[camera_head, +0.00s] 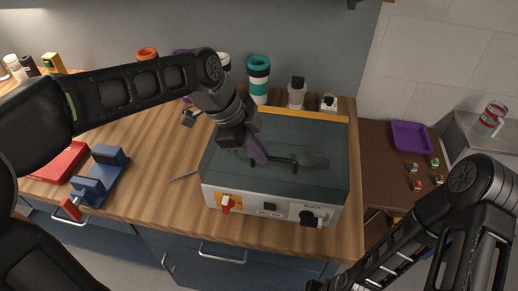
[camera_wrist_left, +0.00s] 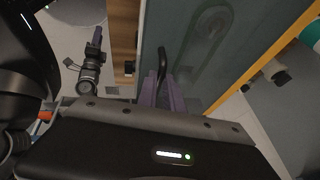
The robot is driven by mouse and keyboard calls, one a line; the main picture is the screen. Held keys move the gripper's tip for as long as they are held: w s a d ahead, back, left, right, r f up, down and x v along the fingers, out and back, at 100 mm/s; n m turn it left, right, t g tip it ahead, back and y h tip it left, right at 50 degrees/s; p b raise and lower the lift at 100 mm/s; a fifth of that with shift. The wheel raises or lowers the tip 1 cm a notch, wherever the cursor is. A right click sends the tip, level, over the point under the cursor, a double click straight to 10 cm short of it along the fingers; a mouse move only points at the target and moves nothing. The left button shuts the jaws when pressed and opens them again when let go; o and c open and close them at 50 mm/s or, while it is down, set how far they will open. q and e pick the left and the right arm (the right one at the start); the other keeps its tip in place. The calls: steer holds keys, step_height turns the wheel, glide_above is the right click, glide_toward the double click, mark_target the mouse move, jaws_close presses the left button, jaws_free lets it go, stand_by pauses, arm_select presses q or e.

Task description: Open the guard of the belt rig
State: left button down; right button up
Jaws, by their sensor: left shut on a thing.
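The belt rig (camera_head: 245,204) is a pale box on the wooden bench with a dark see-through guard (camera_head: 320,137) lying down over its top. The guard also fills the middle of the left wrist view (camera_wrist_left: 215,35). A black bar handle (camera_head: 284,162) sits on the guard's front part and shows between my fingers in the left wrist view (camera_wrist_left: 162,62). My left gripper (camera_head: 262,154) has purple fingers shut on this handle. My right gripper (camera_wrist_left: 94,45) appears beyond the rig's front in the left wrist view; its jaw gap is unclear.
The rig's front has a red switch (camera_head: 226,204) and a black knob (camera_head: 308,219). A blue vise (camera_head: 95,182) and red tray (camera_head: 62,160) stand left. A teal cup (camera_head: 258,80) and small bottles stand behind. A purple tray (camera_head: 410,137) lies on the right table.

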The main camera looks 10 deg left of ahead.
arm_select(q)
steer(key=shift+r, duration=0.15)
steer(key=shift+w+r, duration=0.2)
steer(key=shift+r, duration=0.3)
steer(key=w+r+p, duration=0.1)
steer(key=w+r, duration=0.6)
steer(key=r, duration=0.3)
steer(key=shift+a+r+p, duration=0.15)
steer(key=shift+r+p, duration=0.15)
steer(key=shift+r, duration=0.05)
steer(key=shift+w, duration=0.1)
